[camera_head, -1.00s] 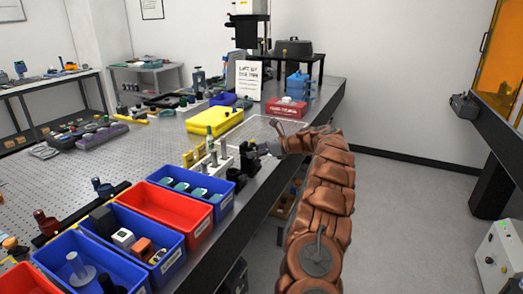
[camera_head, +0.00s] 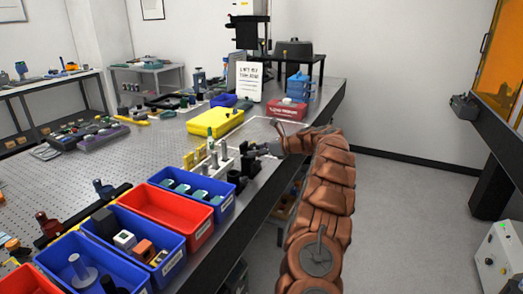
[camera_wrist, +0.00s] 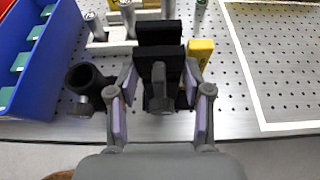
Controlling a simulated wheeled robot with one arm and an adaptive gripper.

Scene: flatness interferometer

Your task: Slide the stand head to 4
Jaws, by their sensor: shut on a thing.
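My gripper (camera_wrist: 162,92) is closed around a black block-shaped stand head (camera_wrist: 160,37) with a grey knob (camera_wrist: 160,90) facing me. One finger is on each side of it, near the front edge of the perforated table. In the head view my gripper (camera_head: 262,149) is at the table's right edge, and the dark stand (camera_head: 247,160) is partly hidden by it. A yellow block (camera_wrist: 201,50) is just right of the head in the wrist view. I cannot read any scale or number 4 on the stand.
A black round holder (camera_wrist: 86,78) stands close left of my gripper, with a white post rack (camera_wrist: 112,46) behind it. A blue bin (camera_head: 192,187) is nearby, left of the stand. The table inside the white outline (camera_wrist: 285,65) is clear. A yellow tray (camera_head: 214,122) lies farther back.

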